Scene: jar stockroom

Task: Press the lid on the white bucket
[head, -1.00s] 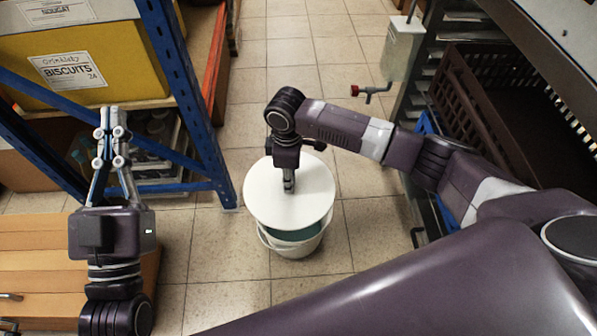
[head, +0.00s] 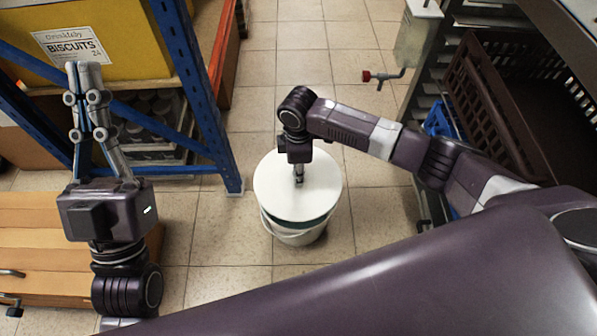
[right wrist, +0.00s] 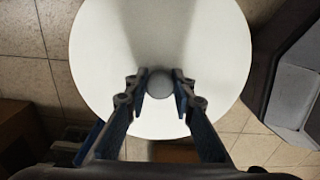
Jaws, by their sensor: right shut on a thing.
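The white bucket (head: 293,238) stands on the tiled floor at the centre of the head view. The round white lid (head: 270,190) is level above it and hides most of its mouth. A narrow dark teal strip shows between the lid's front edge and the bucket rim. I cannot tell whether the lid touches the rim. My right gripper (head: 299,180) points down and is shut on the lid's grey knob, which shows between the fingers in the right wrist view (right wrist: 160,86). My left gripper (head: 85,72) is at the left, fingers together, empty and away from the bucket.
A blue-framed shelf (head: 190,80) with a yellow biscuits box (head: 130,45) stands at the left. A wooden cabinet (head: 35,235) is at the lower left. A brown crate (head: 490,95) is at the right. The floor around the bucket is clear.

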